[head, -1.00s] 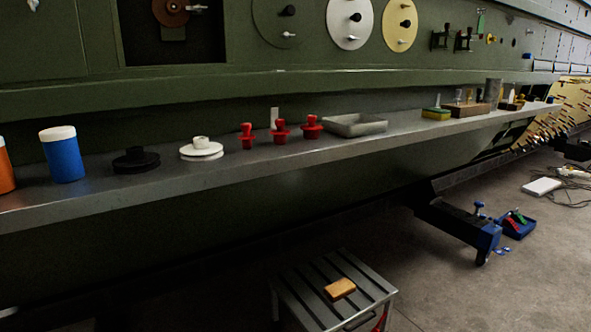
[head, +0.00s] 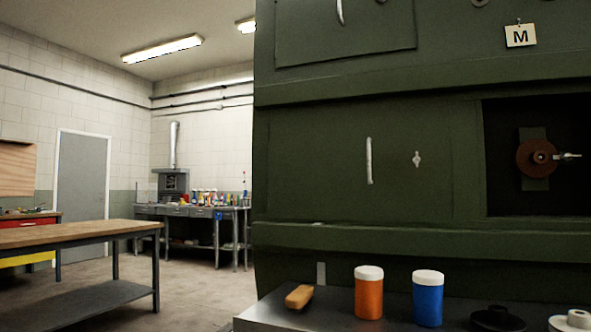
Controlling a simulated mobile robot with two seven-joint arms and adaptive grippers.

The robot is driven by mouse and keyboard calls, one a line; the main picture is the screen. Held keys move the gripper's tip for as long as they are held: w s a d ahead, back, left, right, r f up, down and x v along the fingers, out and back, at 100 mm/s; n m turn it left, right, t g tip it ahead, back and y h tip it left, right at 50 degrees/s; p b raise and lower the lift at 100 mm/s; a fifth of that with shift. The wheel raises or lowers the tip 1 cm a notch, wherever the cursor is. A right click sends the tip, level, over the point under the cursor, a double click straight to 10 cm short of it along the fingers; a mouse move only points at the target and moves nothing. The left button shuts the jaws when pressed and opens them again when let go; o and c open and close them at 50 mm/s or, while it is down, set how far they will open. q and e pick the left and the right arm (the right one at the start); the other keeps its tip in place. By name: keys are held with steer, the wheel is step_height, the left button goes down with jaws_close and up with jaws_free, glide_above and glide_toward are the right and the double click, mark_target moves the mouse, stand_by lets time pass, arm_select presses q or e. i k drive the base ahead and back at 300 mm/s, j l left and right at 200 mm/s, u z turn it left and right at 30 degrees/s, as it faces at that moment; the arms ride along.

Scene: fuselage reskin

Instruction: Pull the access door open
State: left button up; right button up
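A green access door (head: 330,170) with a pale vertical handle (head: 369,161) and a small latch (head: 416,159) to its right sits in the green fuselage side in the head view. It looks closed, flush with the skin around it. Another panel (head: 345,30) with a handle is partly in view above it. Neither of my grippers is in the head view.
A metal shelf (head: 345,322) below the door carries a tan block (head: 299,296), an orange jar (head: 368,292) and a blue jar (head: 428,298). Right of the door is an open dark recess with a brown disc (head: 536,157). A wood-topped workbench (head: 70,236) stands left; floor lies between.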

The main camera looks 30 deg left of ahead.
mark_target(353, 161)
steer(key=u, duration=0.7)
